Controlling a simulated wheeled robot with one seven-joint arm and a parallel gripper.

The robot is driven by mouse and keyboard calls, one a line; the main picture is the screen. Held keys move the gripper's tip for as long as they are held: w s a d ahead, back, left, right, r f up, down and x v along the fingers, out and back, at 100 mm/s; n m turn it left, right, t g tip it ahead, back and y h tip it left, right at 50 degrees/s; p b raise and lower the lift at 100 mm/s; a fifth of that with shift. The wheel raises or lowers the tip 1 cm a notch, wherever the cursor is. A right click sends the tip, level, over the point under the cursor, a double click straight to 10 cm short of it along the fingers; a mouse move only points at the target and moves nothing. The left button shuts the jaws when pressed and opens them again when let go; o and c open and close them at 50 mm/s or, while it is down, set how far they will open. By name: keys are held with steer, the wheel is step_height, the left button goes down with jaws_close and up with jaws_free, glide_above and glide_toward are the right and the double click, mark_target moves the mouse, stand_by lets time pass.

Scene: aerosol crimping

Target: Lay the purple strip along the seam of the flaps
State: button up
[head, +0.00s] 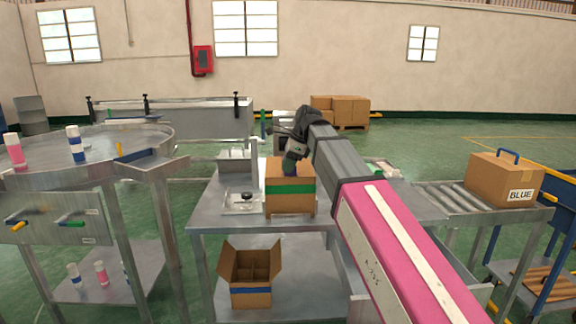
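A cardboard box (289,201) with a green band around its side stands on the metal table (215,210) in the middle of the head view. My gripper (290,160) is at the top of this box, at the end of my arm, which reaches in from the lower right. A small dark purple patch (290,168) shows at the fingertips, by the box top. I cannot tell whether it is the purple strip or whether the fingers hold it. The arm and gripper hide part of the box top, and the seam of the flaps cannot be made out.
A metal fixture (243,203) stands left of the box. An open carton (250,265) with a blue band is on the shelf below. A closed box labelled BLUE (505,182) sits on the roller conveyor at right. A round table (110,143) with cans is at left.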

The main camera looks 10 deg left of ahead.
steer(key=shift+o, duration=0.7)
steer(key=v, duration=1.1)
steer(key=shift+f, duration=0.15)
